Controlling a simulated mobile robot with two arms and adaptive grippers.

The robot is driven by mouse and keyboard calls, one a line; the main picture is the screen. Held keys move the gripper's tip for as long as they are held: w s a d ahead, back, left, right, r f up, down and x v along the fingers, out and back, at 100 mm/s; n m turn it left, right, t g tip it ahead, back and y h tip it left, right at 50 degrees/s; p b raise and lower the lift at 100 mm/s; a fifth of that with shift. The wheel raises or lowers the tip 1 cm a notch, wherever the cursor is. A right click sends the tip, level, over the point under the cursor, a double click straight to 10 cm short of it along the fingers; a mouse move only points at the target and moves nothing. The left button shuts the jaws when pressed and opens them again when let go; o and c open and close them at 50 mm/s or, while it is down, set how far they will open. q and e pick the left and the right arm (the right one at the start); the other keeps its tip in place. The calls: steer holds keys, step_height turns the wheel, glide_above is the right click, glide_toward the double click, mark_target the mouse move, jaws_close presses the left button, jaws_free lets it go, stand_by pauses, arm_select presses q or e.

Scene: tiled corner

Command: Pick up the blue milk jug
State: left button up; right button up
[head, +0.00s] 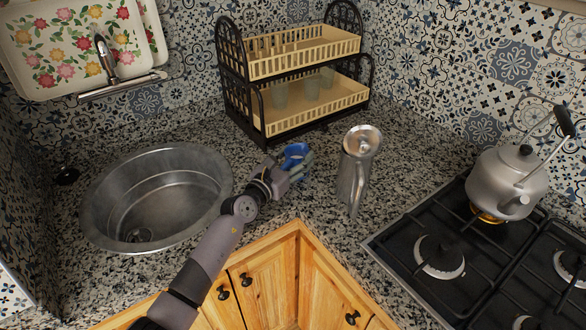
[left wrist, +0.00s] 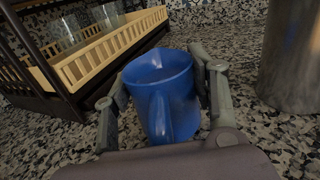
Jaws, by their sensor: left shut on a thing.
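The blue milk jug (head: 296,151) is on the speckled counter in the head view, at the end of my left arm. In the left wrist view the blue jug (left wrist: 162,92) stands upright between the fingers, its handle towards the camera. My left gripper (head: 298,163) is shut on the jug, with one finger on each side; the left wrist view shows the gripper (left wrist: 163,100) too. The jug's lower part is partly hidden by the gripper. I cannot tell whether its base touches the counter. My right gripper is not in view.
A tall metal pitcher (head: 354,170) stands close to the right of the jug. A two-tier rack (head: 308,120) with cups stands behind. The sink (head: 157,198) is left; the stove (head: 440,256) with a kettle (head: 508,182) is right. The counter's front edge is near.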

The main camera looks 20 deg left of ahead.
arm_select(q)
steer(key=shift+r, duration=0.25)
steer(key=shift+c, duration=0.2)
steer(key=shift+r+p, duration=0.45)
steer(key=shift+r, duration=0.25)
step_height(320, 180, up, 18)
steer(key=p, duration=0.2)
steer(key=shift+p, duration=0.35)
steer(key=shift+r, duration=0.15)
